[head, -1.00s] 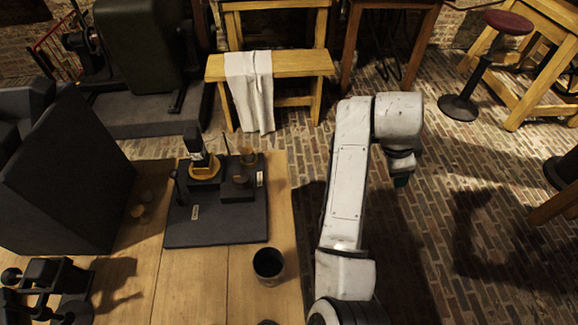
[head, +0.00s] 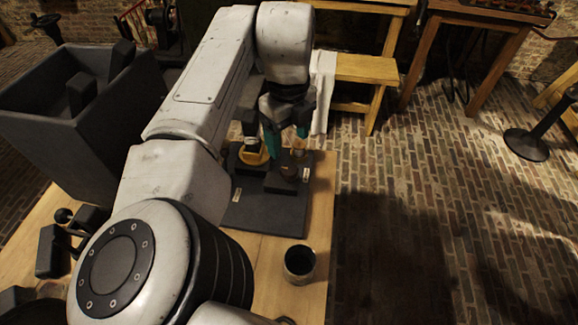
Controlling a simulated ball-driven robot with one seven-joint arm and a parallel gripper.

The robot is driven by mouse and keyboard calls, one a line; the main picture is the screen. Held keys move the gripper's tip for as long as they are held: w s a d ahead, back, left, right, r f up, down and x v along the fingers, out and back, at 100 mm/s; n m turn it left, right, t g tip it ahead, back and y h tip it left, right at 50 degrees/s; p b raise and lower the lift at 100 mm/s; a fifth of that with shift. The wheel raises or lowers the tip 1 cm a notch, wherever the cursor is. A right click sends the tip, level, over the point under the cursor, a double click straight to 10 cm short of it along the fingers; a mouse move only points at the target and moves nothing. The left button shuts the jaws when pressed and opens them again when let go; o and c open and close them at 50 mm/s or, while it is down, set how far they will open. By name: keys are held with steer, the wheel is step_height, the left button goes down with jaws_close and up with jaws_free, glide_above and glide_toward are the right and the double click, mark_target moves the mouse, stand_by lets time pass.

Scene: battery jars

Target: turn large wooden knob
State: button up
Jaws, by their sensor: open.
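My gripper (head: 287,136) is open, pointing down over the dark board (head: 262,214) on the wooden table. Its greenish fingertips are above a dark block (head: 278,185) that carries a round brown wooden knob (head: 289,170). A lighter wooden piece (head: 300,150) stands just behind, partly hidden by a finger. The fingers seem apart from the knob; the exact gap cannot be told. A yellow ring-shaped base (head: 253,155) with a dark upright part is to the left, partly behind my gripper. I cannot tell for sure which wooden piece is the large knob.
A dark open cup (head: 300,263) stands on the table (head: 322,190) in front of the board. A large dark box (head: 65,125) and black clamp-like hardware (head: 62,240) are at the left. A wooden bench (head: 366,70) with a white cloth (head: 322,85) stands behind.

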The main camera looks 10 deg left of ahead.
mark_target(289, 168)
step_height(289, 168, down, 9)
steer(key=b, duration=0.7)
steer(key=shift+f+b, duration=0.15)
steer(key=shift+b, duration=0.15)
steer(key=c, duration=1.1)
